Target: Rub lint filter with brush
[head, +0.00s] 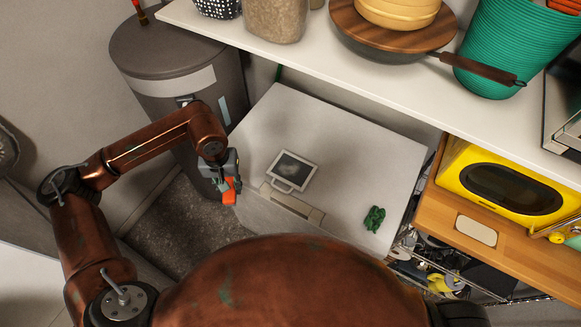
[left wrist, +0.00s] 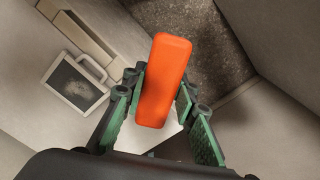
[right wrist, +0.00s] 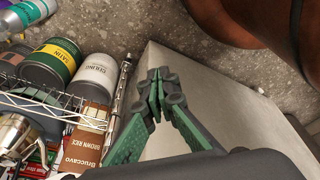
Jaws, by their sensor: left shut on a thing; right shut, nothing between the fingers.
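The lint filter (head: 292,170) is a white frame with a handle and dark mesh, lying flat on the white machine top (head: 335,130). It also shows in the left wrist view (left wrist: 75,86), with a pale fuzzy patch on the mesh. My left gripper (head: 226,178) is shut on the orange brush (head: 229,194), left of the filter and apart from it, by the machine's left edge. The brush's orange block fills the fingers in the left wrist view (left wrist: 165,80); its bristles cannot be made out. My right gripper (right wrist: 162,90) is shut and empty beside the machine and a wire rack.
A recessed slot (head: 291,203) lies in front of the filter. A shelf (head: 300,50) with pots overhangs the back. A grey bin (head: 170,75) stands left. Cans and boxes (right wrist: 95,75) fill the rack.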

